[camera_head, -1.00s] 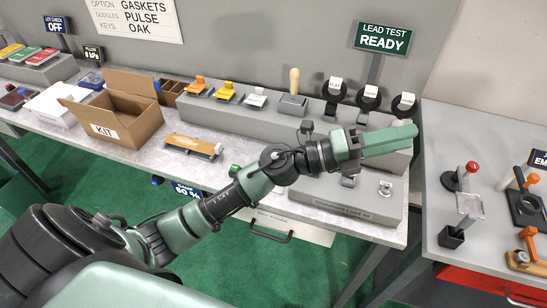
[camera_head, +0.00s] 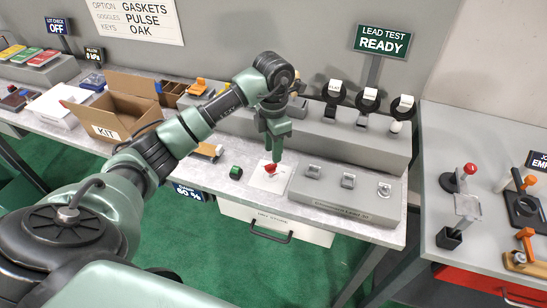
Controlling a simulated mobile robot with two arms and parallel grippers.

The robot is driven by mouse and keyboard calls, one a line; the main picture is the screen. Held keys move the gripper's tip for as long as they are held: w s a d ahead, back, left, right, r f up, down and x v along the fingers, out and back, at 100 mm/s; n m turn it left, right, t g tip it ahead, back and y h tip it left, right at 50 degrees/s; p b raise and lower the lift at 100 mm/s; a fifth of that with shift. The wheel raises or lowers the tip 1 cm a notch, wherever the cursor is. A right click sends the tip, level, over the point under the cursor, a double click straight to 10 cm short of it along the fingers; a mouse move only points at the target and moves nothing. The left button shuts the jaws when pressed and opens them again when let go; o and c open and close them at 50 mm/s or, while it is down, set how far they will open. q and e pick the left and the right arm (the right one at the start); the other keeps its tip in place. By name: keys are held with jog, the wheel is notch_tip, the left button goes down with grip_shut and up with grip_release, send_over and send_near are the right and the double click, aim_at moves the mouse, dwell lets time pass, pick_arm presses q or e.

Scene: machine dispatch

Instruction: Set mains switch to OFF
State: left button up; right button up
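A red knob (camera_head: 270,169) on a pale square plate (camera_head: 262,184) lies on the bench; I take it to be the mains switch, though no label on it is readable. My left gripper (camera_head: 277,158) points down from above, its green fingertips right at the knob and partly covering it. I cannot tell whether the fingers touch the knob or how far apart they are. A green button on a dark base (camera_head: 236,173) is just left of the plate. My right gripper is out of view.
A grey block with several metal fittings (camera_head: 345,196) stands close on the right. Behind it is a raised grey shelf (camera_head: 335,139). An open KIT box (camera_head: 125,125) stands left. A LEAD TEST READY sign (camera_head: 383,41) rises behind.

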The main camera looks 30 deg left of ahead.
aim_at(271, 170)
pick_arm(q)
jog(key=shift+f+p, duration=0.5)
jog(key=shift+f, duration=1.9)
grip_shut()
jog(key=n+b, duration=0.1)
jog(key=n, duration=0.3)
jog(key=shift+w+a, duration=0.1)
jog(key=shift+a, duration=0.05)
jog(key=n+b, duration=0.1)
jog(key=n, duration=0.4)
jog(key=shift+a, duration=0.15)
jog(key=n, duration=0.4)
jog(key=shift+a+r+n+b, duration=0.1)
jog(key=shift+a+n+b, duration=0.05)
jog(key=shift+n+b, duration=0.2)
jog(key=shift+a+n, duration=0.1)
jog(key=shift+n, duration=1.95)
